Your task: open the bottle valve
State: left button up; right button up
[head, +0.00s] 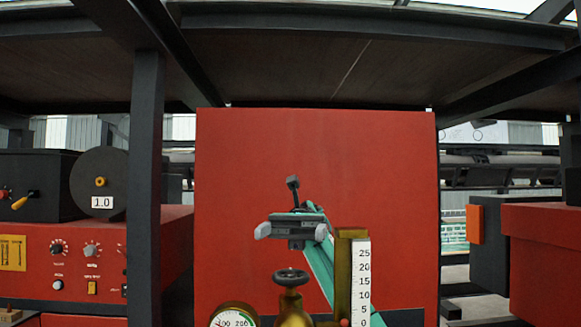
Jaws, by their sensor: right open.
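The bottle valve (292,306) is brass with a dark round handwheel (291,277) on top, low in the middle of the head view. Its lower body is cut off by the bottom edge. My right gripper (292,231) is open and empty, with its pale fingertips spread wide to left and right. It appears just above the handwheel in the picture and apart from it; I cannot tell the distance in depth. My left gripper is out of view.
A round gauge (235,318) and a brass flowmeter with a white scale (361,284) flank the valve. A large red panel (315,150) stands behind. Dark steel posts (146,180) and a low roof frame the space. A red machine with knobs (70,265) is at left.

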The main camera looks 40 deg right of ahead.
aim_at(291, 274)
notch_tip(291, 274, up, 13)
jog(key=shift+f+p, duration=0.15)
jog(key=shift+p, duration=0.15)
dwell(0.4)
